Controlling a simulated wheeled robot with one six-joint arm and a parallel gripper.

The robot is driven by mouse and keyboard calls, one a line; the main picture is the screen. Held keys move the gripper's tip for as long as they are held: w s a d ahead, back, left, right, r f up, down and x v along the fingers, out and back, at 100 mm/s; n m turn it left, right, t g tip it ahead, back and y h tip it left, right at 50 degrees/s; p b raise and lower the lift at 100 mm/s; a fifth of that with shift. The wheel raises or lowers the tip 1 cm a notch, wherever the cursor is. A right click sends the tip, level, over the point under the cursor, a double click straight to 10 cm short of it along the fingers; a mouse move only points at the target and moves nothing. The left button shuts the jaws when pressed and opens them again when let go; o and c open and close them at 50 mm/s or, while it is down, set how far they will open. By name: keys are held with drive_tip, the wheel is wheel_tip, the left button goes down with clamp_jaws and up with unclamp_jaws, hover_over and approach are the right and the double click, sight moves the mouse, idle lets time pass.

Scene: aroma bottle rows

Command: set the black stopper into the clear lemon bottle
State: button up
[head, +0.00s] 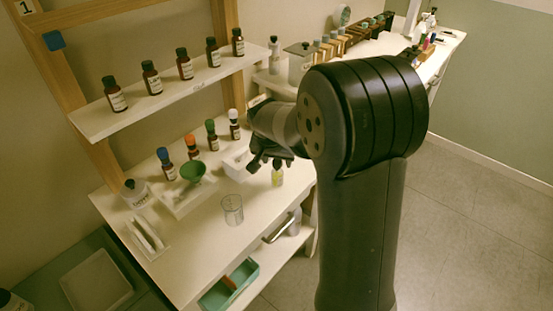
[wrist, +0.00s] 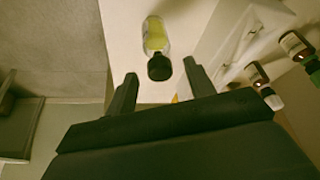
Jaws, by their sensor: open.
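The clear lemon bottle (head: 278,179) with yellow liquid stands near the right edge of the worktop in the head view. It also shows in the wrist view (wrist: 155,36). The black stopper (wrist: 160,68) sits at the bottle's mouth; how deep it is seated I cannot tell. It shows as a dark top in the head view (head: 277,164). My gripper (wrist: 159,72) is open. In the wrist view its fingers lie on either side of the stopper, with gaps on both sides. In the head view my gripper (head: 264,163) is beside the bottle's top, partly hidden by my arm.
A glass beaker (head: 232,211), a green funnel (head: 193,171) and a white tray (head: 238,166) are on the worktop. Brown bottles with coloured caps stand behind, with more on the shelf (head: 165,98) above. The worktop's front right edge is close to the bottle.

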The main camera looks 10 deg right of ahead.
drive_tip(key=v, duration=1)
drive_tip(key=shift+r, duration=0.3)
drive_tip(key=x, duration=1)
drive_tip(key=shift+f, duration=0.2)
drive_tip(key=shift+w+f, duration=0.1)
drive_tip(key=shift+f, duration=0.05)
drive_tip(key=shift+r+p, duration=0.45)
drive_tip(key=shift+p, duration=0.05)
drive_tip(key=shift+f, duration=0.1)
